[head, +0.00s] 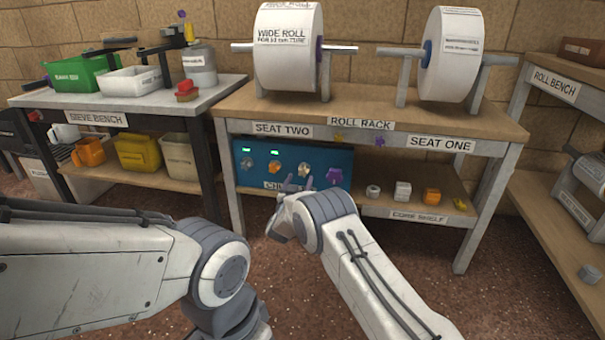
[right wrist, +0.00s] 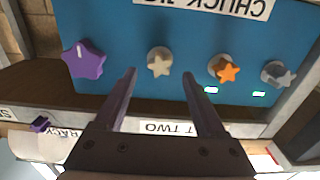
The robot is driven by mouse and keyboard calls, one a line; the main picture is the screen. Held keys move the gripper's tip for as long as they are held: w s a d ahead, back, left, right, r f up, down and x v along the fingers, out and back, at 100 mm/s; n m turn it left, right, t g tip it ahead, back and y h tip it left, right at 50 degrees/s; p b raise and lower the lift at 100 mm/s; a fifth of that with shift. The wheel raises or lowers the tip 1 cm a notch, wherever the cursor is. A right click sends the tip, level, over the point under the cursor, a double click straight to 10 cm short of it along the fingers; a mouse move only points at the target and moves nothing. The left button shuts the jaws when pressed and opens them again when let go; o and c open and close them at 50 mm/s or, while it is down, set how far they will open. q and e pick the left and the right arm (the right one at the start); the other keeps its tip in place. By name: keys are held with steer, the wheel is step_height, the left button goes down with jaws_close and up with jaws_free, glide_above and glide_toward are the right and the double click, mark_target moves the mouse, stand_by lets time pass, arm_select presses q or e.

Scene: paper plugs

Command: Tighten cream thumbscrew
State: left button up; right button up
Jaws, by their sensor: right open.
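The cream thumbscrew (head: 304,169) is a star-shaped knob on the front of the blue chuck jig panel (head: 240,184) under the roll rack. In the right wrist view, which is upside down, the cream thumbscrew (right wrist: 160,62) sits on a round grey collar. My right gripper (head: 297,184) is in front of the panel. In the wrist view its two fingers (right wrist: 159,75) are spread, empty, and point at the panel with the cream knob centred just beyond the tips. I see no contact. My left arm enters at lower left; its gripper is out of view.
A purple knob (right wrist: 84,60) flanks the cream one on one side; an orange knob (right wrist: 227,72) and a grey knob (right wrist: 278,74) are on the other. The rack table (head: 400,122) overhangs the panel. Small parts, including an orange block (head: 432,195), stand on the core shelf.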

mark_target(303, 173)
steer(key=shift+b+x, duration=1.25)
steer(key=shift+x, duration=0.15)
steer(key=shift+w+d+b, duration=0.15)
steer(key=shift+w+b, duration=0.25)
steer(key=shift+w, duration=0.2)
jaws_close()
steer(key=c, duration=0.9)
jaws_free()
jaws_close()
steer(key=shift+m+b, duration=0.7)
steer(key=shift+m, duration=1.1)
